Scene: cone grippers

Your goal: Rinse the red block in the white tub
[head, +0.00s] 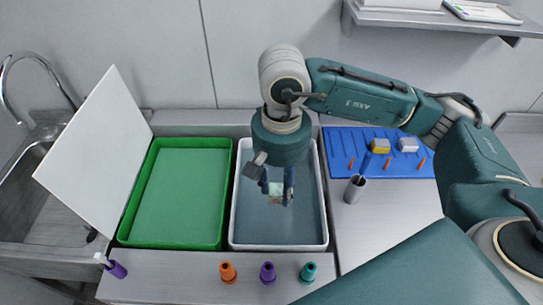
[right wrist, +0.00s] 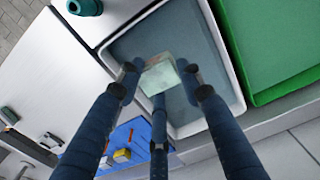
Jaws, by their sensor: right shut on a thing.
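My right gripper (head: 276,199) reaches down from above over the white tub (head: 325,215) and points into it. Its dark blue fingers are shut on a small block (head: 277,189). The block looks pale greenish-white here, with a faint reddish tint. In the right wrist view the block (right wrist: 160,76) sits between the fingertips, with the blue-grey inside of the tub behind it. I cannot tell whether the block touches the liquid or the floor of the tub. My left gripper is not in view.
A green tray (head: 218,243) stands left of the tub, with a white board (head: 98,150) leaning beside it. A blue mat (head: 340,150) with small blocks and a grey cup (head: 354,189) are at right. Orange (head: 228,272), purple (head: 267,272) and teal (head: 308,272) cones line the front.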

